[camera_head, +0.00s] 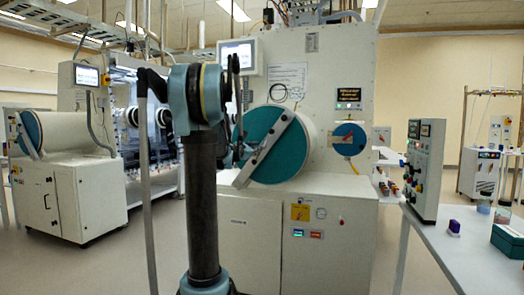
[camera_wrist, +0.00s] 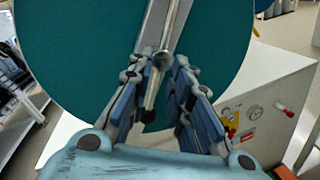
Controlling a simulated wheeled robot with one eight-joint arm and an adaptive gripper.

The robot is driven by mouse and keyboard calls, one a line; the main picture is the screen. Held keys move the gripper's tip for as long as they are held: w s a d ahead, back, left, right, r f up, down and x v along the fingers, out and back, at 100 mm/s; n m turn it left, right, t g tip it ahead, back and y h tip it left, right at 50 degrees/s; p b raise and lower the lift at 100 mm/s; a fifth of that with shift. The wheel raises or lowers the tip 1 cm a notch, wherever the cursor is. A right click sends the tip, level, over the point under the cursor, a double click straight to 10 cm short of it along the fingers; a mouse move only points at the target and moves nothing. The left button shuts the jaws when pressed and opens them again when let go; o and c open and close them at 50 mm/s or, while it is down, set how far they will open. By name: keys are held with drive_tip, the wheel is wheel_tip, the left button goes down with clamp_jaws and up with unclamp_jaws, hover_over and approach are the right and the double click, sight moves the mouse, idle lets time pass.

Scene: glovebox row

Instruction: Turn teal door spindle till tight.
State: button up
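The large round teal door (camera_head: 283,158) closes the end of a white cylinder on the middle cabinet. A pale clamp bar (camera_head: 268,147) crosses it diagonally. In the wrist view the teal door (camera_wrist: 80,50) fills the background. The metal clamp bar (camera_wrist: 168,20) comes down from the top to the spindle's round metal knob (camera_wrist: 163,62). A thin rod with a dark tip (camera_wrist: 149,113) hangs below the knob. My gripper (camera_wrist: 161,68) has its fingers spread to either side of the knob and rod, apparently with small gaps. In the head view it is small beside the bar, partly hidden by my arm.
A smaller teal round door (camera_head: 345,140) sits to the right on the same cabinet. A table (camera_head: 450,262) with a control box (camera_head: 425,165) stands at the right. Another white glovebox cabinet (camera_head: 75,200) is at the left. The floor at front left is clear.

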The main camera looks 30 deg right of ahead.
drive_tip(key=x, duration=0.6)
drive_tip(key=shift+w+d, duration=0.2)
drive_tip(key=shift+d, duration=0.1)
clamp_jaws()
